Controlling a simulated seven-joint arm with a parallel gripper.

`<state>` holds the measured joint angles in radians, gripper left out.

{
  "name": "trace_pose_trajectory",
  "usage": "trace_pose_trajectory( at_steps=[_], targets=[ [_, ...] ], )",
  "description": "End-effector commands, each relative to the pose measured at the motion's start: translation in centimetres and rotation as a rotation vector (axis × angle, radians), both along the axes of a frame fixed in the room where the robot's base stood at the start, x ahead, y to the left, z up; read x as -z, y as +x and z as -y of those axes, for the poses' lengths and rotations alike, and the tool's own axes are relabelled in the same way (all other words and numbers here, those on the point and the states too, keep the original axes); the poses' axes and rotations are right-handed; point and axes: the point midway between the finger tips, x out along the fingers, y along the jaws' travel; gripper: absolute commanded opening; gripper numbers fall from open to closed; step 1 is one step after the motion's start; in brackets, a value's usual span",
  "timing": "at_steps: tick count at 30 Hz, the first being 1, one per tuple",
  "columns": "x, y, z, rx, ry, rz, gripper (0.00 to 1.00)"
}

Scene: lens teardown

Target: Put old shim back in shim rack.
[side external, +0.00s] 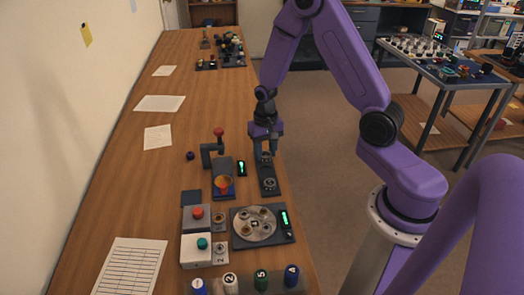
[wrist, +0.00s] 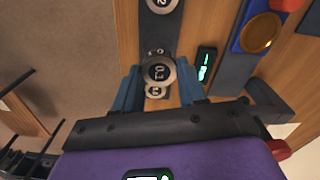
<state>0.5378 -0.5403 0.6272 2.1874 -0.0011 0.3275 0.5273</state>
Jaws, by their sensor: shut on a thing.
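My gripper (wrist: 158,82) is shut on a round grey metal shim (wrist: 158,71) with dark markings, pinched between two blue fingers in the wrist view. In the side view my gripper (side external: 266,150) points down over the far end of the shim rack, and the held shim is hard to make out there. The shim rack is a dark narrow strip (side external: 267,172) near the table's right edge; it also shows in the wrist view (wrist: 158,34). One disc (side external: 270,184) sits at its near end. Another numbered disc (wrist: 154,91) is partly hidden behind the held shim. I cannot tell whether the held shim touches the rack.
A press with a red knob (side external: 219,132) and an amber dish (side external: 223,184) stands left of the rack, with a small green display (side external: 241,168) between. A round tray (side external: 254,226) and button boxes (side external: 196,250) lie nearer.

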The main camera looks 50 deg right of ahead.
Motion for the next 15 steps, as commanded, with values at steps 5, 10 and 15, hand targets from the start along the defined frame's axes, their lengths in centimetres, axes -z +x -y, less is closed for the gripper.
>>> trace_pose_trajectory(
  at_steps=[5, 10, 15],
  targets=[
    [1.0, 0.2, 0.5, -0.001, 0.000, 0.000, 0.14],
    [2.5, 0.1, 0.5, -0.001, 0.000, -0.002, 0.14],
    [3.9, 0.1, 0.5, -0.001, 0.001, -0.001, 0.14]
  ],
)
